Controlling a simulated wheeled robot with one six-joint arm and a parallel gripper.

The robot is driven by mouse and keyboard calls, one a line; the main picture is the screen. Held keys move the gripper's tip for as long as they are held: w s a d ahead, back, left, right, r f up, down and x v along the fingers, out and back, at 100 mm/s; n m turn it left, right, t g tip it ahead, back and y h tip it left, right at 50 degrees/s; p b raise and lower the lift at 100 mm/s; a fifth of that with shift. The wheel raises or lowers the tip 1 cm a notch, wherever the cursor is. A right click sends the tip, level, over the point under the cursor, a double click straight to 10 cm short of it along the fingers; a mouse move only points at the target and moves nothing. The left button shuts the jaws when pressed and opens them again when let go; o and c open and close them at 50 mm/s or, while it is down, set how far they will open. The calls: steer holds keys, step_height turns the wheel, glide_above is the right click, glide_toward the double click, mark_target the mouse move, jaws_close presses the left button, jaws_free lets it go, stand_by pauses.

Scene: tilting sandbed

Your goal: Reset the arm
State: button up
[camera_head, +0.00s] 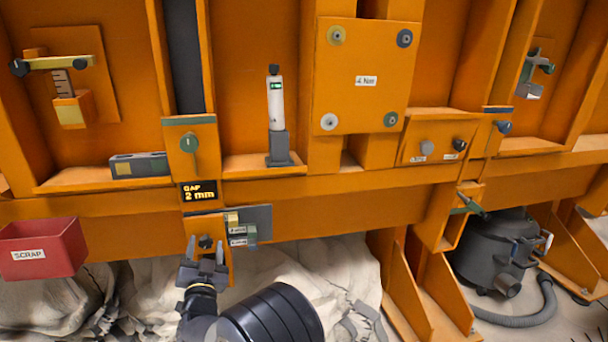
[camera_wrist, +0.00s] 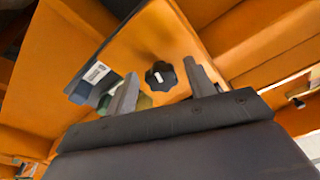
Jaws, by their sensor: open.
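My gripper (camera_head: 205,256) is open in the head view, in front of an orange panel below the "GAP 2 mm" display (camera_head: 200,190). A black knob (camera_head: 205,241) on that panel shows just past its fingertips. In the wrist view my gripper (camera_wrist: 163,90) has its two fingers apart, and the dark lobed knob (camera_wrist: 160,75) appears between and beyond them. I cannot tell whether a finger touches the knob. Nothing is held between the fingers. My dark arm reaches up from the bottom of the head view.
A red SCRAP bin (camera_head: 50,235) is at left. A grey plate (camera_head: 262,222) with small labelled blocks sits right of the knob. A white-and-grey cylinder tool (camera_head: 276,115) stands on the ledge. A dark vacuum (camera_head: 495,250) is at right. Pale draped material lies below the orange frame.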

steer(key=m, duration=0.3)
steer(key=m+h, duration=0.1)
steer(key=m, duration=0.2)
steer(key=shift+s+a+r+m+h+p, duration=0.1)
steer(key=shift+r+m+h+p, duration=0.1)
steer(key=shift+m+h+p, duration=0.15)
steer(key=m+g+p, duration=0.1)
steer(key=m, duration=0.5)
steer(key=shift+r+h, duration=0.15)
steer(key=shift+h, duration=0.2)
steer(key=m+g+p, duration=0.1)
steer(key=m, duration=0.3)
steer(key=shift+r+m+p, duration=0.1)
steer(key=shift+m+p, duration=0.25)
steer(key=shift+p, duration=0.05)
steer(key=m+p, duration=0.1)
steer(key=m, duration=0.2)
steer(key=shift+m+g+p, duration=0.35)
steer(key=shift+m+g, duration=0.05)
steer(key=shift+m+y, duration=0.3)
steer(key=shift+y, duration=0.2)
